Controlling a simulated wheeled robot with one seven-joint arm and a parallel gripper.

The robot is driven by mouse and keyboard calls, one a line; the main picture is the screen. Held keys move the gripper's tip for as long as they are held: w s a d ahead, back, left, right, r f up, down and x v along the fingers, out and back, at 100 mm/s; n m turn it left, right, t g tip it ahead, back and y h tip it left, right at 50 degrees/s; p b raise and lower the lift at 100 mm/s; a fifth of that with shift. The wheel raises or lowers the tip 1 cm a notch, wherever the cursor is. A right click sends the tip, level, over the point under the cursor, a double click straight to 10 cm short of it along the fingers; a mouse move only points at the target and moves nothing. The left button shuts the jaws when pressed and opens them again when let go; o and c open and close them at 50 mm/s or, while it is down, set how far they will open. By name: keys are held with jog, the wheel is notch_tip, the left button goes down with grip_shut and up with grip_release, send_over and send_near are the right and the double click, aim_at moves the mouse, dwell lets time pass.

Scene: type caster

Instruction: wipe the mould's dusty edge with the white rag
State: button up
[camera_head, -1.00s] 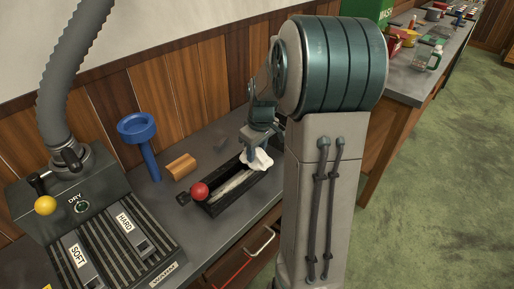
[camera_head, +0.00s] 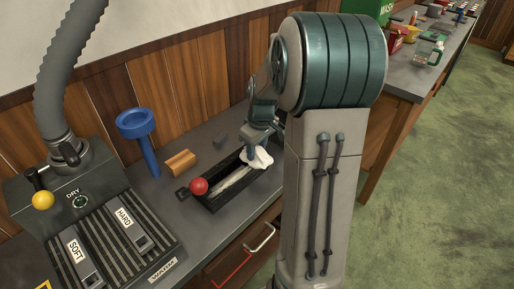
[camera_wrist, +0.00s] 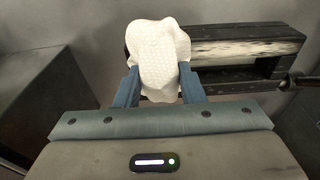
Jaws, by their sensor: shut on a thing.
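The mould is a long black open box (camera_head: 213,203) on the grey bench, with a pale, dusty-looking strip (camera_head: 238,178) along it. A red ball knob (camera_head: 198,186) sits at its near left end. In the wrist view the mould (camera_wrist: 225,75) runs to the right behind the rag, and its pale streak shows on top. My gripper (camera_head: 252,146) is shut on the crumpled white rag (camera_head: 257,158) at the mould's far right end. In the wrist view the rag (camera_wrist: 158,55) sits between my blue fingers (camera_wrist: 158,88) and covers the mould's left end. I cannot tell whether it touches the edge.
A machine with a yellow knob (camera_head: 43,200) and slotted top fills the left. A wooden wall (camera_head: 188,95) closes the back.

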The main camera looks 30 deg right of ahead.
jog(key=shift+f+b, duration=0.55)
jog(key=shift+f, duration=0.3)
jog(key=shift+a, duration=0.1)
